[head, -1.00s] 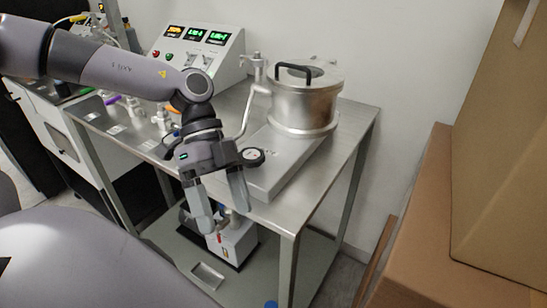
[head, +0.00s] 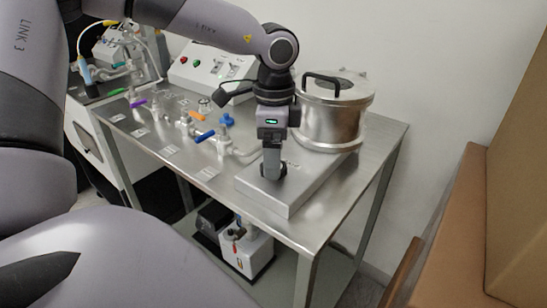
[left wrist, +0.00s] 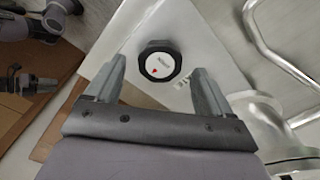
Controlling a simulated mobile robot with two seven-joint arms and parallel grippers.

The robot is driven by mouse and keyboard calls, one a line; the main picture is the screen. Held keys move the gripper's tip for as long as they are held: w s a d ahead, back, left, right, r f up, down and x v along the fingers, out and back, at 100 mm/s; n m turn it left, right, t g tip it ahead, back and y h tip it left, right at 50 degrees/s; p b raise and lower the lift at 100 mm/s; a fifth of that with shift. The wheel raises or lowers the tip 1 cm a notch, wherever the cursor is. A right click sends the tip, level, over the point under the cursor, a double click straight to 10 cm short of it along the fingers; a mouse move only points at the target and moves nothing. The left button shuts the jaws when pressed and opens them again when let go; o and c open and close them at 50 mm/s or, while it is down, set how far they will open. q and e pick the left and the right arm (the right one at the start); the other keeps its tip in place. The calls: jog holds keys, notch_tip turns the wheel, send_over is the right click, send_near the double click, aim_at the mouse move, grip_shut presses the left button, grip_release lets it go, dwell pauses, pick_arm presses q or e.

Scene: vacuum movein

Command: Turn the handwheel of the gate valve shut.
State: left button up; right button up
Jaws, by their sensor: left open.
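The handwheel (left wrist: 160,63) is a black knob with a white face and a red mark, at the near end of a flat grey metal slab (head: 290,197). My left gripper (head: 270,172) points down over that end of the slab and mostly hides the handwheel in the head view. In the left wrist view my left gripper (left wrist: 158,68) is open, with one finger on each side of the handwheel and gaps between. Whether the fingertips reach down to its height is unclear. Small dark arm parts at the far left of the left wrist view may be my right arm.
A metal chamber (head: 330,120) with a black-handled lid stands behind the gripper. Small valves, one with a blue knob (head: 227,120), stand to its left. A control box (head: 200,68) is at the back. Cardboard boxes (head: 450,225) are at the right.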

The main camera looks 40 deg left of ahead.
pick_arm(q)
jog(key=shift+f, duration=1)
jog(key=c, duration=1.1)
jog(key=shift+o, duration=0.2)
